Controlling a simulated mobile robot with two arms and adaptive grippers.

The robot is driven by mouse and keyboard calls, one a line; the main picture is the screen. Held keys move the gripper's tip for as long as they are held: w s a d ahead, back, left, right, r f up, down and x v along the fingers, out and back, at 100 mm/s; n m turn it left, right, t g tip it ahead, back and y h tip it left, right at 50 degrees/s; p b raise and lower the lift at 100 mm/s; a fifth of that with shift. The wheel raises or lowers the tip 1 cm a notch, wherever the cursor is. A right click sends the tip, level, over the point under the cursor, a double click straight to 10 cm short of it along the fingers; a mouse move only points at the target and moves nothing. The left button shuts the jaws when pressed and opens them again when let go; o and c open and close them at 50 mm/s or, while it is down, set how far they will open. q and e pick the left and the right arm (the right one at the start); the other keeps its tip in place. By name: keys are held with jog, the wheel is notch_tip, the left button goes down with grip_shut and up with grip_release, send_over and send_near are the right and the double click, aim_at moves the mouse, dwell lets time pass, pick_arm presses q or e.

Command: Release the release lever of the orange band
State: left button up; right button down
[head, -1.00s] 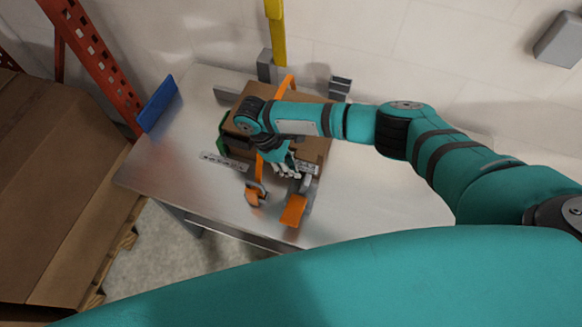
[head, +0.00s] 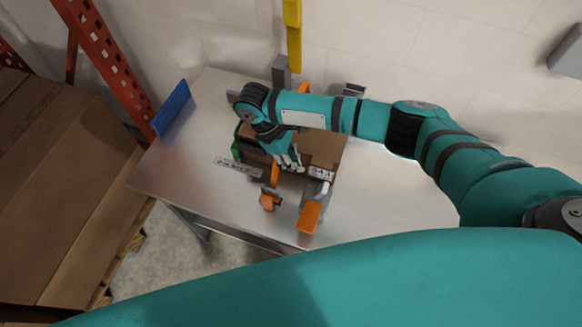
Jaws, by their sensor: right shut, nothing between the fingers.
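A brown box (head: 325,150) sits on the metal table under my right arm. The orange band (head: 275,172) runs over the box, partly hidden by my arm, and comes down its front side. An orange piece (head: 269,200) lies at the band's front end. Right of it, an orange lever (head: 310,217) sticks out toward the front from a grey mount (head: 317,192). I cannot tell which orange part is the release lever. My right gripper (head: 291,161) is shut and empty over the box, just right of the band and behind the levers. My left gripper is not in view.
The metal table (head: 390,195) is clear on the right. A blue panel (head: 172,108) stands at its left edge, and a yellow post (head: 292,35) rises behind the box. A label strip (head: 238,167) lies at the front left. Large cartons (head: 65,190) stand on the left.

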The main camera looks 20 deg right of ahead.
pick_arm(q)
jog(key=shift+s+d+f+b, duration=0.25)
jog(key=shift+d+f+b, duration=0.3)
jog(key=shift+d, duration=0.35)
pick_arm(e)
jog(key=r, duration=0.4)
jog(key=d+r, duration=0.1)
jog(key=shift+s+r, duration=0.25)
jog(key=shift+r, duration=0.15)
jog(key=shift+a, duration=0.1)
